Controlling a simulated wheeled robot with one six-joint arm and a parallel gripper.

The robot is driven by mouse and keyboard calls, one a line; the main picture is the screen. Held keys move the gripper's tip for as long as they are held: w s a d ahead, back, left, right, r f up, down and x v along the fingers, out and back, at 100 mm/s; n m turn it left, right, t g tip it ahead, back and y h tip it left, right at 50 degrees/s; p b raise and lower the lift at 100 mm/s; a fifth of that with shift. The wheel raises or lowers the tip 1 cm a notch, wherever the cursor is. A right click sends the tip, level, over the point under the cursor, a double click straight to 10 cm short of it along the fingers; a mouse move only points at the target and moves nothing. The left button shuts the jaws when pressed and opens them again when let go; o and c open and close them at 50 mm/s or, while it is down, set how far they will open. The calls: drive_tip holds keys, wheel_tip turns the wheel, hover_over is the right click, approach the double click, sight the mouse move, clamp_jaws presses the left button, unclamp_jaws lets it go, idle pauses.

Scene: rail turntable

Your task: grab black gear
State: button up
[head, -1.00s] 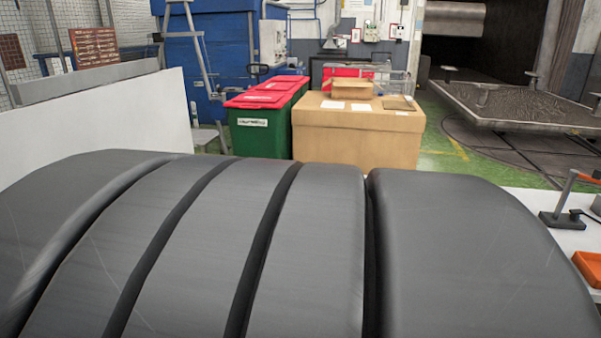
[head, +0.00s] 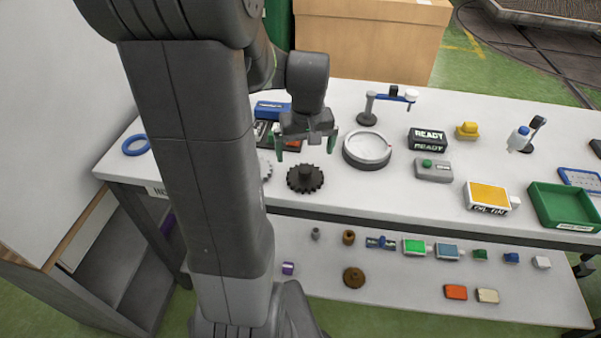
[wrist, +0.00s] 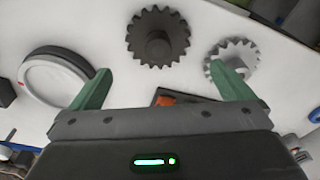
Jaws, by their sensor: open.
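The black gear (head: 305,179) lies flat on the white table, near its front edge, with a raised hub in its middle. It also shows whole in the wrist view (wrist: 158,38), ahead of the fingers and roughly between their lines. My gripper (head: 306,142) is open and empty, with green fingers, above the table and behind the black gear in the head view. In the wrist view the fingertips (wrist: 163,80) are apart and do not touch the gear. A light grey gear (wrist: 235,62) lies beside the black one, close to one fingertip; my arm partly hides it in the head view.
A round grey and white turntable (head: 367,148) stands right of the black gear. A READY box (head: 427,138) and a grey button box (head: 433,170) are further right. A blue ring (head: 136,145) lies at the left. A lower shelf (head: 400,285) holds several small parts.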

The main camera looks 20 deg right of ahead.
sight(305, 168)
drive_tip(key=shift+w+d+f, duration=0.1)
drive_tip(key=shift+w+f, duration=0.05)
drive_tip(key=shift+f, duration=1.8)
drive_tip(key=shift+w+d+f, duration=0.1)
drive_tip(key=shift+f, duration=1.85)
drive_tip(key=shift+c, duration=0.2)
drive_tip(key=c, duration=1.1)
